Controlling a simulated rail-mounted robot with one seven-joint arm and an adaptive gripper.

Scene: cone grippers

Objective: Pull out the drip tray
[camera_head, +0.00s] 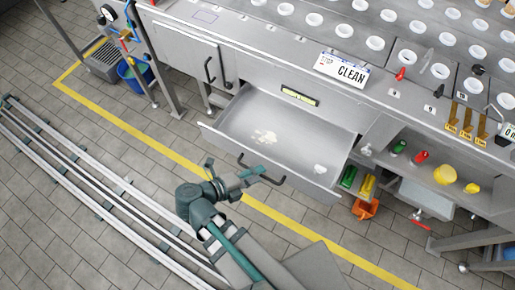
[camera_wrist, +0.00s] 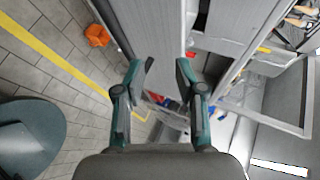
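The drip tray (camera_head: 285,125) is a wide, shallow grey metal drawer. It stands out from the front of the machine, with pale spilled patches (camera_head: 265,136) on its floor. A dark bar handle (camera_head: 273,181) runs along its front panel. My gripper (camera_head: 232,167) is just outside the front panel, at the handle's left part. One finger overlaps the handle in the head view, and I cannot tell whether they touch. In the wrist view my gripper (camera_wrist: 168,75) has its two teal fingers apart, with nothing visibly clamped between them. The handle cannot be made out there.
A shelf with yellow and red items (camera_head: 445,174) is to the right of the tray. A blue bucket (camera_head: 135,73) stands at left. A yellow line (camera_head: 165,150) crosses the open floor.

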